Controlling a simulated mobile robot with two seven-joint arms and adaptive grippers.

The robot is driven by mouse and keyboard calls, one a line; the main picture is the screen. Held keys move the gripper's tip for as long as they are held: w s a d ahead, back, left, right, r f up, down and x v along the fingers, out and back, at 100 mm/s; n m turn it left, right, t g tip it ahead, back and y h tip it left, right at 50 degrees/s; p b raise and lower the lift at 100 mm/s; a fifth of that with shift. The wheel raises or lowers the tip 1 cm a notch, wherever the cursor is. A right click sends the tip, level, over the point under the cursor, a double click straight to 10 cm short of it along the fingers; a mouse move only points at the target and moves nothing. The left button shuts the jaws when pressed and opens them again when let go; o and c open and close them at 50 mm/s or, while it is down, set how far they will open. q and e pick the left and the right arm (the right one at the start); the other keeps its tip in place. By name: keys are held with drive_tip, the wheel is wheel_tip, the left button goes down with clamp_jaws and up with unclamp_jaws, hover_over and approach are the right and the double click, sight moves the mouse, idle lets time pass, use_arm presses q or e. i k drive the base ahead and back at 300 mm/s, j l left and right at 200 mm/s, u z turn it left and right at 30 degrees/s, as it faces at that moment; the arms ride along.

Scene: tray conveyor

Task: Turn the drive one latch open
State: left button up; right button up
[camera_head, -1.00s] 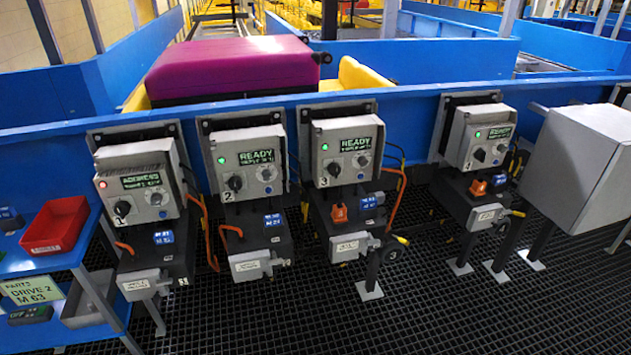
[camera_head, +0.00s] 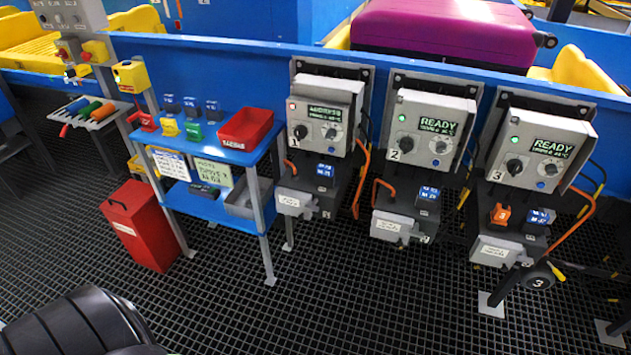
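Drive one (camera_head: 318,115) is the grey control box marked 1, left of the drives marked 2 and 3. It has a red light, a green-lettered display too blurred to read surely, and a black knob. Below it is a dark housing (camera_head: 318,177) with a blue label, and a small grey labelled box (camera_head: 296,203) at its lower left. An orange lever (camera_head: 289,166) shows at the housing's left side. I cannot tell which part is the latch or whether it is open. A black rounded part of mine shows at the lower left. Neither gripper is in view.
Drive two (camera_head: 430,130) and drive three (camera_head: 540,150) read READY with green lights. Left of drive one stands a blue parts table (camera_head: 222,152) with a red bin (camera_head: 246,129) and coloured small blocks. A red cabinet (camera_head: 141,225) stands on the grating. The front floor is clear.

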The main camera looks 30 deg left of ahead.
sight(312, 207)
drive_tip(key=j+u, duration=0.1)
drive_tip(key=u, duration=0.55)
drive_tip(key=j+u, duration=0.15)
drive_tip(key=u, duration=0.2)
